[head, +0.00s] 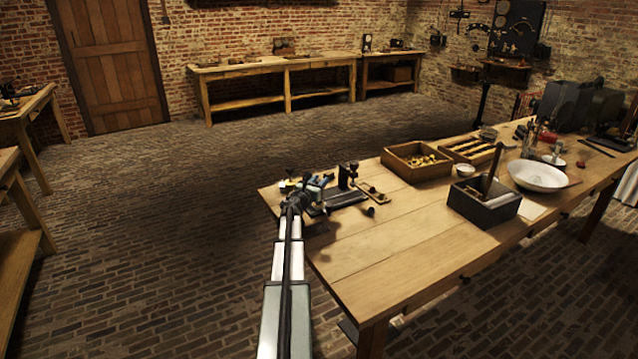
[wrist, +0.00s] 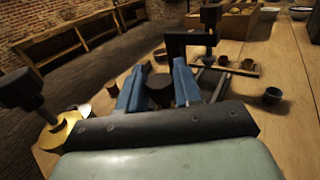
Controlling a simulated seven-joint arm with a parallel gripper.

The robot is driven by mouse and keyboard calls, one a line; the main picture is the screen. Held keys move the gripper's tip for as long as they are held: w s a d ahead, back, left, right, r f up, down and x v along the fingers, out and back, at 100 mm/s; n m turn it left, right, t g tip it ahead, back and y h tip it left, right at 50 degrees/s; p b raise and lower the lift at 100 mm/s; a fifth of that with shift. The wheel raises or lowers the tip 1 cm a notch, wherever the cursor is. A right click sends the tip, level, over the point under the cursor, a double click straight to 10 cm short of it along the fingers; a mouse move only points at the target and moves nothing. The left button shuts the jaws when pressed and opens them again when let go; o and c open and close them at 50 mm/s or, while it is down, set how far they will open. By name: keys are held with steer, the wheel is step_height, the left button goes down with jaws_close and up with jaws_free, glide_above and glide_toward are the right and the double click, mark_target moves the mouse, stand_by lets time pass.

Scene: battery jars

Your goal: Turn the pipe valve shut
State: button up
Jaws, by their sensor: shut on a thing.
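A black stand (wrist: 190,45) rises just beyond the fingers. A small wooden strip with cups (wrist: 232,66) and a small dark cup (wrist: 272,96) are to the right. The bench (head: 370,270) is clear at its front; an open wooden box (head: 416,172) stands further back.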

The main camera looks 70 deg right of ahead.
steer(key=shift+c, duration=1.3)
steer(key=shift+s+n+t, duration=0.1)
steer(key=shift+n+t, duration=0.6)
steer(key=shift+t, duration=0.4)
steer(key=shift+r+n+t, duration=0.1)
steer(key=shift+n+t, duration=0.6)
steer(key=shift+t, duration=0.4)
steer(key=o, duration=0.9)
steer(key=a, duration=1.3)
steer(key=shift+s+a, duration=0.35)
steer(key=shift+a, duration=0.05)
